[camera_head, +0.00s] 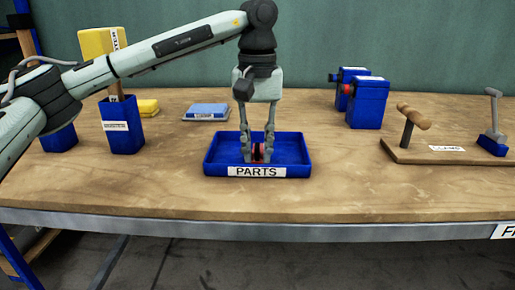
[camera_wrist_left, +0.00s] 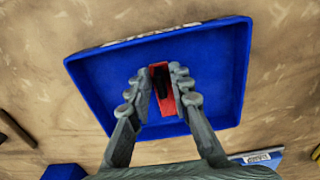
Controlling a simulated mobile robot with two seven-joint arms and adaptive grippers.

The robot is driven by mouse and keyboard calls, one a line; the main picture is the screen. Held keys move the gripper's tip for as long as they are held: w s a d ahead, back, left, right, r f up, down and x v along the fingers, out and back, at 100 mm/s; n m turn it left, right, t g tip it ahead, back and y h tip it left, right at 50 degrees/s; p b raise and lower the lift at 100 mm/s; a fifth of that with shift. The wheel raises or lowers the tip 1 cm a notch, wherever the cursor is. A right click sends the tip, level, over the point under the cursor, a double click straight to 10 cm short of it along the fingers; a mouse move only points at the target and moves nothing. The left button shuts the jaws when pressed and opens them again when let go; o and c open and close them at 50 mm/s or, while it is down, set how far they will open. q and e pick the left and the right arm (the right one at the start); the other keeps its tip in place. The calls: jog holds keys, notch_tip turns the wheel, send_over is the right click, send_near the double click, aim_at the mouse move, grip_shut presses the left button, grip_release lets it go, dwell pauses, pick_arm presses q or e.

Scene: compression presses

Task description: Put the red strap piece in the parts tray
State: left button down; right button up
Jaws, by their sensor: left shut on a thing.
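The blue parts tray (camera_head: 222,171) lies on the wooden table, with a white PARTS label on its front wall. It also shows in the left wrist view (camera_wrist_left: 95,85). My left gripper (camera_head: 258,154) points straight down inside the tray's walls, near the middle. It is shut on the red strap piece (camera_head: 258,150), which sits low between the fingers. In the left wrist view the piece (camera_wrist_left: 164,103) shows red with a dark middle between the fingertips (camera_wrist_left: 162,88). Whether it touches the tray floor I cannot tell. My right gripper is not in view.
Two blue bins (camera_head: 122,140) stand left of the tray. A yellow block (camera_head: 146,107) and a blue labelled pad (camera_head: 206,111) lie behind. Blue boxes with red and dark knobs (camera_head: 368,106) and a wooden board with handles (camera_head: 440,154) are on the right.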

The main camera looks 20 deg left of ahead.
pick_arm(q)
jog(key=shift+f, duration=0.35)
jog(key=c, duration=1.4)
grip_release()
jog(key=shift+r, duration=0.1)
jog(key=shift+o, duration=0.2)
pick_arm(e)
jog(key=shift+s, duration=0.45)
